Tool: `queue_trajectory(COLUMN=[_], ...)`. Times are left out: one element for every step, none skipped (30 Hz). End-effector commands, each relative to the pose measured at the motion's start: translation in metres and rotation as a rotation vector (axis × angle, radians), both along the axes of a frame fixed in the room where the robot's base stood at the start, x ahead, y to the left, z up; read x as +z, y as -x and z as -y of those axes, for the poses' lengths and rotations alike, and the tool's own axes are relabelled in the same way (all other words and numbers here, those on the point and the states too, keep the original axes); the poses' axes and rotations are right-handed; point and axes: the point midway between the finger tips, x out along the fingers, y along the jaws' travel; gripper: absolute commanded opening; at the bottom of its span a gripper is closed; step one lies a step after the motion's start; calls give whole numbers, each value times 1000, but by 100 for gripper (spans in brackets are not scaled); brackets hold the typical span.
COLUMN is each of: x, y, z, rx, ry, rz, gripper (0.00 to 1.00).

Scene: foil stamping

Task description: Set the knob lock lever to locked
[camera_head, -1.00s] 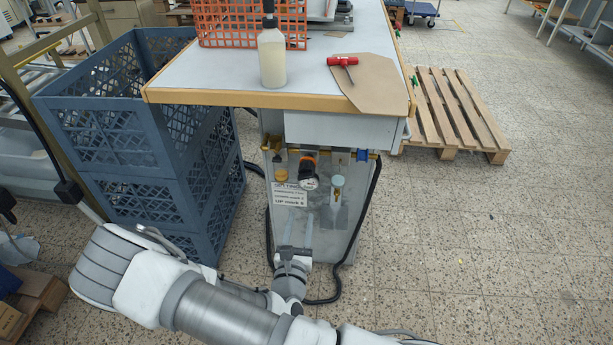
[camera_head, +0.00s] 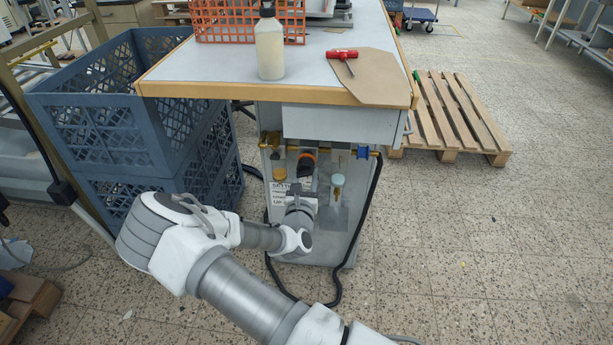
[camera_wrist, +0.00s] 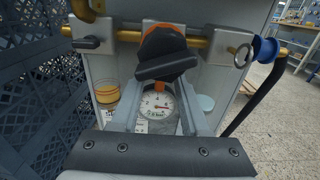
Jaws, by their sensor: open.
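A dark knob (camera_wrist: 163,40) with an orange collar sits on the front of the grey cabinet, on a brass pipe. In the head view its orange part (camera_head: 307,158) shows above my gripper. A flat black bar (camera_wrist: 168,66), tilted up to the right, crosses the front of the knob; I cannot tell for certain that it is the lock lever. My gripper (camera_wrist: 163,84) is open, its two grey fingers pointing at the knob from below, on either side of a round dial gauge (camera_wrist: 157,106). Nothing is held. In the head view my gripper (camera_head: 300,188) is in front of the cabinet, partly hiding the gauge.
A yellow-filled bowl (camera_wrist: 107,94) hangs left of the gauge, and a blue fitting (camera_wrist: 265,50) ends the pipe at right. A black hose (camera_head: 373,195) runs down the cabinet. Blue crates (camera_head: 165,140) stand close at left. The floor right of the cabinet is open.

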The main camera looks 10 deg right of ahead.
Motion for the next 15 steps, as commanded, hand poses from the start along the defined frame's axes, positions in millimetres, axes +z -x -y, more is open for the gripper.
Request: queue_trajectory(x=[-1, -1, 0, 0, 0, 0, 0, 1, 1, 1, 1, 1, 1, 1, 0], y=[-4, -5, -7, -8, -8, -9, -9, -9, -9, -9, -9, -9, -9, -9, -9], z=[1, 2, 3, 3, 3, 4, 3, 3, 3, 3, 3, 3, 3, 3, 3], rx=[0, -1, -1, -1, -1, -1, -1, -1, -1, -1, -1, -1, -1, -1, -1], ry=[-1, 0, 0, 0, 0, 0, 0, 0, 0, 0, 0, 0, 0, 0, 0], rz=[1, 1, 1, 1, 1, 1, 0, 0, 0, 0, 0, 0, 0, 0, 0], gripper=[45, 45, 45, 45, 45, 45, 45, 45, 45, 45, 45, 45, 40, 34, 27])
